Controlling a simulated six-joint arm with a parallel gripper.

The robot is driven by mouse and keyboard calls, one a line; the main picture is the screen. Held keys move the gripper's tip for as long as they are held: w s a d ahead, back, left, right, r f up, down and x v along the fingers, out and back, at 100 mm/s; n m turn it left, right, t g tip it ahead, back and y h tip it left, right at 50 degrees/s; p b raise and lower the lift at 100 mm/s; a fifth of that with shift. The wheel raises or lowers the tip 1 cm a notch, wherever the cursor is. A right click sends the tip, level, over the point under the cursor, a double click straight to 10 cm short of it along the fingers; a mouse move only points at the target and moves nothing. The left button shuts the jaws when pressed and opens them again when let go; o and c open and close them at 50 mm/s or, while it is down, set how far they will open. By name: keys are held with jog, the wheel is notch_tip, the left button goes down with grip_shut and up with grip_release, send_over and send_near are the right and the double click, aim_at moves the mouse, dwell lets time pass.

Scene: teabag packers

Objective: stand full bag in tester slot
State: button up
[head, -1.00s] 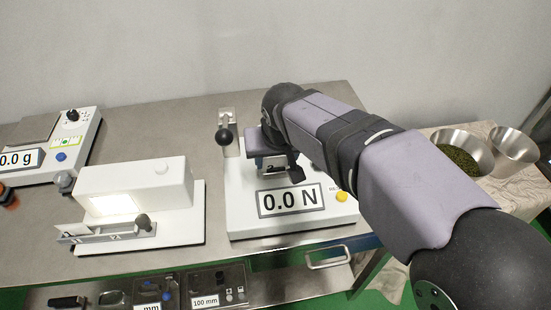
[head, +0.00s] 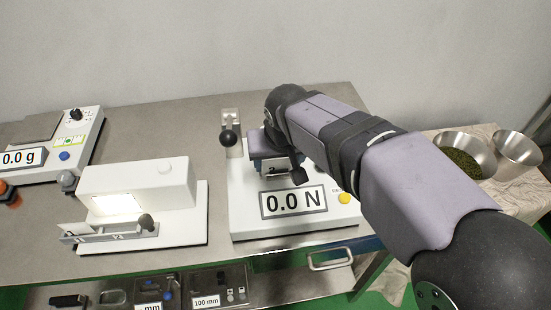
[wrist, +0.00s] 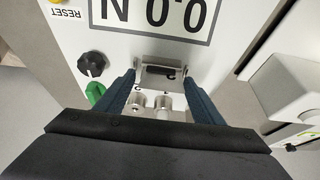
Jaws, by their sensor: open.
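The tester (head: 240,215) is a white box with a 0.0 N display (head: 292,202). My gripper (head: 280,165) is low over its top, behind the display. In the wrist view my gripper (wrist: 160,78) is open, with its dark blue fingers to either side of a small metal slot piece (wrist: 160,76) marked with a number. Two round metal posts (wrist: 150,103) stand between the fingers. I cannot make out a full bag between the fingers or in the slot; the arm hides much of the tester's top in the head view.
A black-knobbed lever (head: 228,137) stands at the tester's back left. A white lit box (head: 135,190) is to the left, and a scale reading 0.0 g (head: 50,157) farther left. Metal bowls (head: 462,160) stand at right. Bare steel table lies behind the lit box.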

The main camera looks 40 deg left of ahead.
jog(key=shift+w+d+r, duration=0.15)
jog(key=shift+d+r, duration=0.1)
jog(key=v, duration=1.1)
jog(key=shift+a+r+p, duration=0.2)
jog(key=shift+r+p, duration=0.1)
